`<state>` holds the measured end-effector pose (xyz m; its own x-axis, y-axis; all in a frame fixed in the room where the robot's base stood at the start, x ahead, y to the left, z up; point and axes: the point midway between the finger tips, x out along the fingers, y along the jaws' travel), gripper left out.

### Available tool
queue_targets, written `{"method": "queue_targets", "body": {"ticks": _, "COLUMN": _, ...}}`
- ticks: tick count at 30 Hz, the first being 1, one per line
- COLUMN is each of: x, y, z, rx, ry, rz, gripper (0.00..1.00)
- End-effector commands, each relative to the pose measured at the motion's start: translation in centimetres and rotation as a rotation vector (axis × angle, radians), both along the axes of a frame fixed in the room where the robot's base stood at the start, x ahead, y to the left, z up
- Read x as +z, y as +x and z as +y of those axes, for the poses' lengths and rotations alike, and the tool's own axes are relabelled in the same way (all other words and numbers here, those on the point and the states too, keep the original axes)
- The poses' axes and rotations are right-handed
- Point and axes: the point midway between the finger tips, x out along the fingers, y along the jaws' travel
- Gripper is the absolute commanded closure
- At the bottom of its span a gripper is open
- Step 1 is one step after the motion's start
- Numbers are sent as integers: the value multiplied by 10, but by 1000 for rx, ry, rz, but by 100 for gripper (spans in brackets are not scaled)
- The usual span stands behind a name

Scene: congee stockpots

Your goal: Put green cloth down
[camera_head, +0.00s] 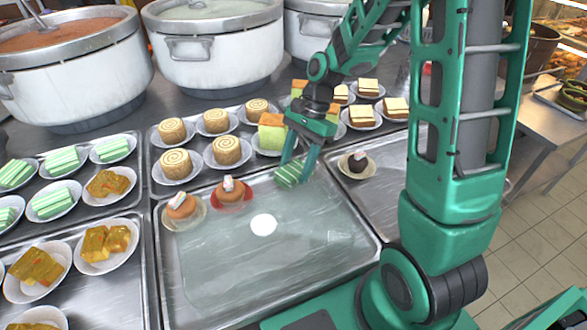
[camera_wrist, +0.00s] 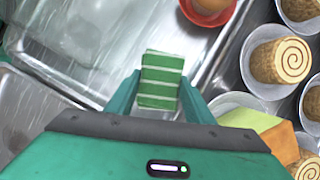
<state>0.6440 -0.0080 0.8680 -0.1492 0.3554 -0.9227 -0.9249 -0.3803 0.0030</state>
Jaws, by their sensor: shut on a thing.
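The green cloth (camera_head: 289,176), green with pale stripes, is between the fingers of my gripper (camera_head: 300,160) in the head view. It is over the far right part of a metal tray (camera_head: 205,285); I cannot tell whether it touches the tray. In the wrist view, the cloth (camera_wrist: 160,80) shows as a folded, striped block. My gripper (camera_wrist: 161,84) is shut on it, with one finger on each side.
Two small orange-brown cakes (camera_head: 181,206) stand at the tray's far left. A white round spot (camera_head: 263,224) is mid-tray. Plated rolls (camera_head: 228,151) stand behind. A dark cake (camera_head: 358,162) is on the right tray. Large pots (camera_head: 215,45) line the back. The tray's front is clear.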

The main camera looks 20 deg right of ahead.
Motion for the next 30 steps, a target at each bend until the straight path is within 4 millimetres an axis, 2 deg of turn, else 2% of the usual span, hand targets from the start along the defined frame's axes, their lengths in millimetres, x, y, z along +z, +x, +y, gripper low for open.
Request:
{"method": "queue_targets", "body": {"ticks": 3, "x": -11, "y": 0, "z": 0, "rx": 1, "ry": -1, "rz": 0, "gripper": 80}}
{"method": "queue_targets", "body": {"ticks": 11, "x": -11, "y": 0, "z": 0, "rx": 1, "ry": -1, "rz": -1, "gripper": 80}}
{"method": "queue_targets", "body": {"ticks": 12, "x": -11, "y": 0, "z": 0, "rx": 1, "ry": 0, "rz": -2, "gripper": 45}}
{"method": "queue_targets", "body": {"ticks": 23, "x": -8, "y": 1, "z": -1, "rx": 1, "ry": 0, "rz": -2, "gripper": 45}}
{"method": "queue_targets", "body": {"ticks": 26, "x": 0, "y": 3, "z": -4, "rx": -1, "ry": 1, "rz": -4, "gripper": 45}}
{"method": "queue_targets", "body": {"ticks": 30, "x": 22, "y": 6, "z": -13, "rx": -1, "ry": -1, "rz": -7, "gripper": 45}}
